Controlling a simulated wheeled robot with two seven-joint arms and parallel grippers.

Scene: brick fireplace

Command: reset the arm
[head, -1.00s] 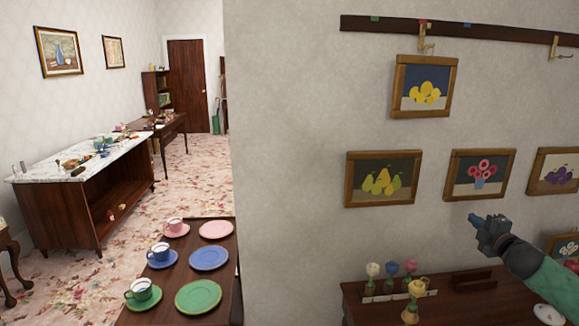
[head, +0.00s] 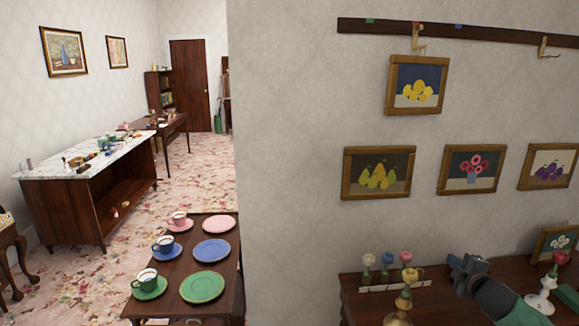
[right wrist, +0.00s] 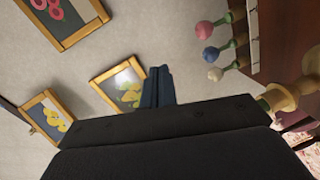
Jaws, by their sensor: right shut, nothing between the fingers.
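The fingers appear clear of these, though depth is hard to judge. My left gripper is not in view.
Fruit and flower pictures, such as the pear picture (head: 378,173), hang on the wall. A rail with hooks (head: 480,34) runs above. A brass candlestick-like stand (head: 403,302) is near the gripper. Cups and plates stand on a small table (head: 222,230) at left.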

